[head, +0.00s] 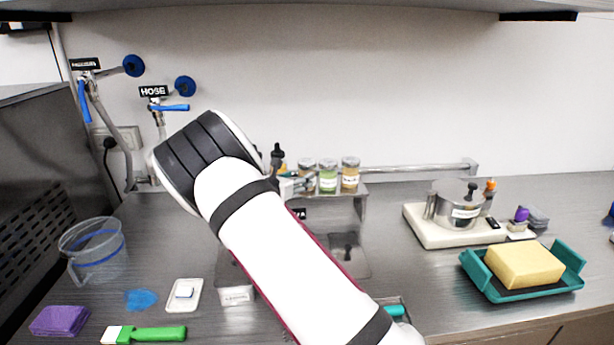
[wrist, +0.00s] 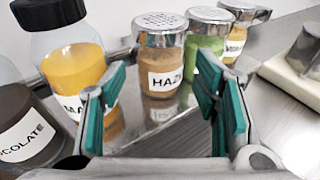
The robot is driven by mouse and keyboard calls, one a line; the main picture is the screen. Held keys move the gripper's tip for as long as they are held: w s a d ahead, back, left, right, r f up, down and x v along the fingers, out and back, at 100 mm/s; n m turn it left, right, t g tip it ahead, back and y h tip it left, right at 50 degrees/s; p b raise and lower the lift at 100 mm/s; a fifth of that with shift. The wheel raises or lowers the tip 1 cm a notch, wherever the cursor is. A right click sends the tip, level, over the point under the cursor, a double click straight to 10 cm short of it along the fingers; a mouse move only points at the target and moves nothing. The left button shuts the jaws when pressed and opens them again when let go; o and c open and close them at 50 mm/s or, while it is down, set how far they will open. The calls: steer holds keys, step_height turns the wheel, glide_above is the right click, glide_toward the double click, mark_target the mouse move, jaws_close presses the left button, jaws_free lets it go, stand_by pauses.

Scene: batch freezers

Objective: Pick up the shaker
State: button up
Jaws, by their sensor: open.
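Several shakers with perforated metal lids stand in a row on a raised metal shelf. In the wrist view the shaker labelled "HAZ…" (wrist: 162,45), with brown contents, is in front of my gripper (wrist: 163,100). A green shaker (wrist: 208,48) is to its right, and another labelled shaker (wrist: 240,28) is farther right. My gripper is open and empty, its teal pads on either side of the brown shaker in the picture; the right finger partly covers the green one. In the head view my gripper (head: 300,183) is beside the brown shaker (head: 307,164), left of the green shaker (head: 328,182).
A yellow sauce bottle (wrist: 72,65) and a chocolate bottle (wrist: 28,125) stand close left of my gripper.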

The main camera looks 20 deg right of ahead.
mark_target(304, 164)
steer(key=x, duration=0.4)
steer(key=shift+w+d+r, duration=0.1)
steer(key=shift+w+d, duration=0.1)
steer(key=shift+w, duration=0.05)
steer(key=c, duration=0.8)
steer(key=shift+r, duration=0.1)
steer(key=shift+r, duration=0.55)
step_height(304, 164, up, 2)
steer(key=shift+r+b, duration=0.1)
steer(key=shift+b, duration=0.2)
steer(key=s, duration=0.5)
steer(key=s+a+r+p, duration=0.1)
steer(key=s, duration=0.4)
steer(key=s+a+p, duration=0.1)
steer(key=s, duration=0.4)
steer(key=shift+s+a+r, duration=0.2)
steer(key=shift+s+r, duration=0.1)
steer(key=shift+s, duration=0.1)
